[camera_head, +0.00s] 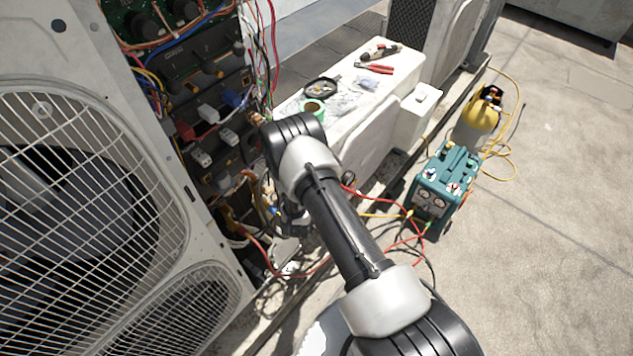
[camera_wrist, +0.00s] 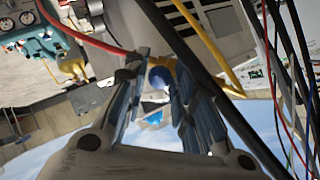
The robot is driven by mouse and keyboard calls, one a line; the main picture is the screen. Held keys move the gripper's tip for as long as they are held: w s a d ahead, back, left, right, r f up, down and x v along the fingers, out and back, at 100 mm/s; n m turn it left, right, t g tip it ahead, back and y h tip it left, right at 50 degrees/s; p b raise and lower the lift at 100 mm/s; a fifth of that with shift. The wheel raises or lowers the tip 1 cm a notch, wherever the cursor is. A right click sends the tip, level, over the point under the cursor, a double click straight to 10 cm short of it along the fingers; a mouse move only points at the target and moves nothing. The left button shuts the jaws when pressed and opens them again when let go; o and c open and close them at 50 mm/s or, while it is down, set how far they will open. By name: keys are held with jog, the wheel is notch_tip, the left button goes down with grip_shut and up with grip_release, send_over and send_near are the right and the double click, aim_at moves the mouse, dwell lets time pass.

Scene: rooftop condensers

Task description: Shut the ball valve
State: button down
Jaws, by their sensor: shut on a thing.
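In the wrist view my gripper (camera_wrist: 159,66) has its two fingers close together around a small blue part (camera_wrist: 160,79), which looks like the ball valve's handle. A yellow hose or fitting runs right behind it. The valve's body is mostly hidden by the fingers, and I cannot tell the handle's angle. In the head view my arm reaches down beside the opened condenser (camera_head: 165,215), and my gripper (camera_head: 290,222) is largely hidden behind the arm near its lower fittings.
Red and yellow hoses run close to my gripper, with a black cable crossing the wrist view. A teal recovery machine (camera_head: 446,183) and a yellow-topped cylinder (camera_head: 478,122) stand right. A white unit (camera_head: 388,85) carries tools. Loose wires hang from the open panel. Right roof floor is clear.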

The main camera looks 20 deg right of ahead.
jog(key=shift+w+a+r+m+g, duration=0.25)
jog(key=shift+a+r+m+g, duration=0.15)
jog(key=shift+m+g, duration=0.35)
jog(key=shift+w+a+r+m+g, duration=0.3)
jog(key=shift+a+m+g, duration=0.15)
jog(key=shift+m+g, duration=0.3)
jog(key=c, duration=1.3)
grip_release()
jog(key=shift+r, duration=0.15)
jog(key=v, duration=1.2)
jog(key=shift+a+f, duration=0.2)
